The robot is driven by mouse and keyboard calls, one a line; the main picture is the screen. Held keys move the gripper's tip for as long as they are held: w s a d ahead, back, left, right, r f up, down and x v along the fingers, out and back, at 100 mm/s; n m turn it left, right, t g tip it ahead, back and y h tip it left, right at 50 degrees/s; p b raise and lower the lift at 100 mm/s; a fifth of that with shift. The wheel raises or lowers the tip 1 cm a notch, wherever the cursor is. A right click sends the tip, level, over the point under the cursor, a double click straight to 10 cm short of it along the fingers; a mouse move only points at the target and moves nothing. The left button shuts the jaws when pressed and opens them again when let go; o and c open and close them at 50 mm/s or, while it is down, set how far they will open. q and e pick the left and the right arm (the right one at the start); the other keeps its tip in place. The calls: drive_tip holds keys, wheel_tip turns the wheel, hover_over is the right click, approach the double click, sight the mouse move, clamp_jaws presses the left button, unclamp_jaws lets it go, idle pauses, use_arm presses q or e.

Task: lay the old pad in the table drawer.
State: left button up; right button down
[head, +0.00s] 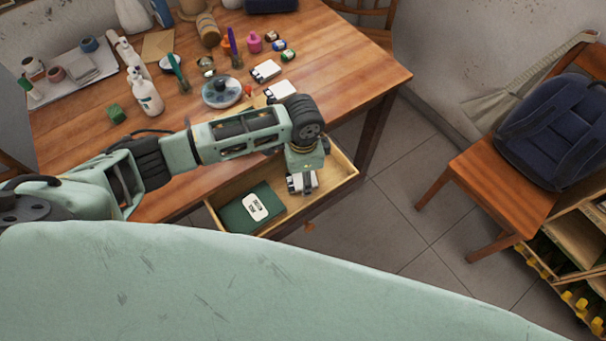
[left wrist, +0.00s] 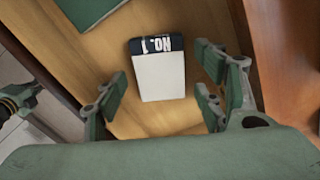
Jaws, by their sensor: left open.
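A small white pad with a dark header reading "NO. 1" lies flat on the wooden floor of the open table drawer (head: 338,170). The pad shows clearly in the left wrist view (left wrist: 161,76). In the head view it is mostly hidden beneath my left gripper (head: 302,184). The gripper points down into the drawer. In the left wrist view its fingers (left wrist: 162,98) are spread on both sides of the pad, apart from it.
A green book (head: 237,216) with a white label lies in the drawer, left of the pad. Two similar white pads (head: 266,71) (head: 281,90) lie on the crowded wooden table (head: 350,75). A chair (head: 490,185) with a dark backpack (head: 560,130) stands at right.

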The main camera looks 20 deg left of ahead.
use_arm(q)
wheel_tip(320, 180, up, 12)
drive_tip(key=shift+f, duration=0.2)
idle(0.6)
